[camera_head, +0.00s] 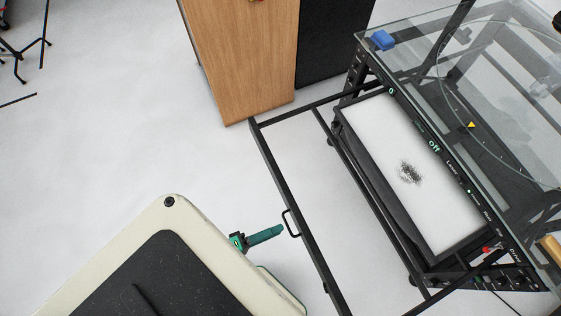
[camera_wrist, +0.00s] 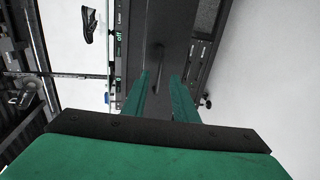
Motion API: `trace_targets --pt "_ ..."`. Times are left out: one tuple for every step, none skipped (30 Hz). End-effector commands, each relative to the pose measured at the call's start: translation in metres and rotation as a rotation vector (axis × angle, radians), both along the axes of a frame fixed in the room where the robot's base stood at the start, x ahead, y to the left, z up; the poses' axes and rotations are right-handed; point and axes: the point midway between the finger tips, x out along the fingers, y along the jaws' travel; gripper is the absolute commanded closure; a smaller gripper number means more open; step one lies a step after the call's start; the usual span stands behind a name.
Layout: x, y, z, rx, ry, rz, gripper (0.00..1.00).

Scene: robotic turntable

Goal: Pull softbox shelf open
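The softbox shelf (camera_head: 420,165) is a white lit panel in a black frame under the turntable's glass top (camera_head: 490,75). A black rail frame (camera_head: 280,185) reaches out to the left of it, with a small black handle (camera_head: 291,223) on its outer bar. My green gripper (camera_head: 281,229) is just left of this handle, fingers pointing at it. In the wrist view my gripper (camera_wrist: 160,76) has its two fingers apart, and a dark handle (camera_wrist: 157,62) lies ahead and partly between the tips. I cannot tell if they touch it.
A wooden cabinet (camera_head: 240,60) and a black panel (camera_head: 333,40) stand behind the frame's far end. Black stands (camera_head: 30,50) are at the far left. The pale floor (camera_head: 110,120) left of the frame is clear.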

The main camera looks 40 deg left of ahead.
Motion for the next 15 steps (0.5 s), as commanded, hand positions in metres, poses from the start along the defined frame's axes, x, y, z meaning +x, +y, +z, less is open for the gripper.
trace_targets --pt "-0.009 0.004 0.002 0.001 0.002 0.000 0.74" --pt "-0.014 0.006 0.003 0.001 0.002 -0.001 0.74" --pt "-0.021 0.009 0.005 0.001 0.002 -0.001 0.74" --pt "-0.025 0.011 0.006 0.001 0.002 -0.002 0.74" --pt "-0.030 0.013 0.007 0.001 0.002 -0.002 0.74" --pt "-0.036 0.016 0.009 0.001 0.001 -0.001 0.74" --pt "-0.041 0.017 0.010 0.001 0.001 -0.001 0.74" --pt "-0.044 0.019 0.011 0.001 0.001 0.000 0.74" --pt "-0.049 0.022 0.012 0.001 0.000 0.001 0.74" --pt "-0.052 0.023 0.012 0.002 0.000 0.002 0.74" --pt "-0.055 0.024 0.013 0.002 0.000 0.003 0.74" --pt "-0.058 0.026 0.014 0.002 0.000 0.004 0.74" --pt "-0.060 0.027 0.014 0.002 -0.001 0.004 0.74" --pt "-0.061 0.028 0.015 0.001 0.000 0.005 0.74" --pt "-0.063 0.028 0.015 0.001 -0.001 0.007 0.74"
